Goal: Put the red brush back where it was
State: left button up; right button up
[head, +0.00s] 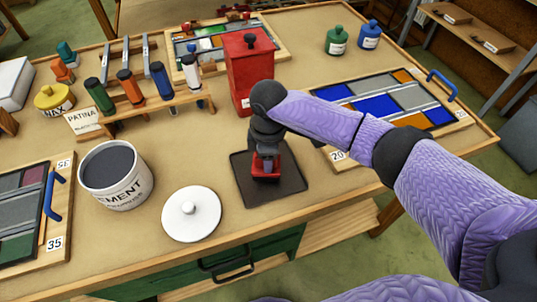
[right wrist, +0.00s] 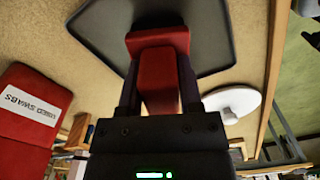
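The red brush (head: 266,172) is at the dark square mat (head: 292,186) in the middle front of the bench. In the right wrist view the brush (right wrist: 157,78) shows as a red block with a wider red end over the mat (right wrist: 215,35). My right gripper (head: 264,158) points down from above, its dark fingers close along both sides of the red handle, with no clear gap. It also shows in the right wrist view (right wrist: 160,92). Whether the brush touches the mat is hard to tell. My left gripper is not in view.
A wooden rack (head: 180,103) holds green, orange, blue and white tools. A red used-swabs box (head: 248,75) stands behind the mat. A white lid (head: 191,214) and cement tub (head: 116,174) are left of it. A leaded panel (head: 385,100) lies to the right.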

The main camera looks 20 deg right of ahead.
jog(key=o, duration=0.4)
jog(key=shift+r, duration=0.1)
notch_tip(320, 180, up, 11)
jog(key=p, duration=0.4)
jog(key=shift+r, duration=0.6)
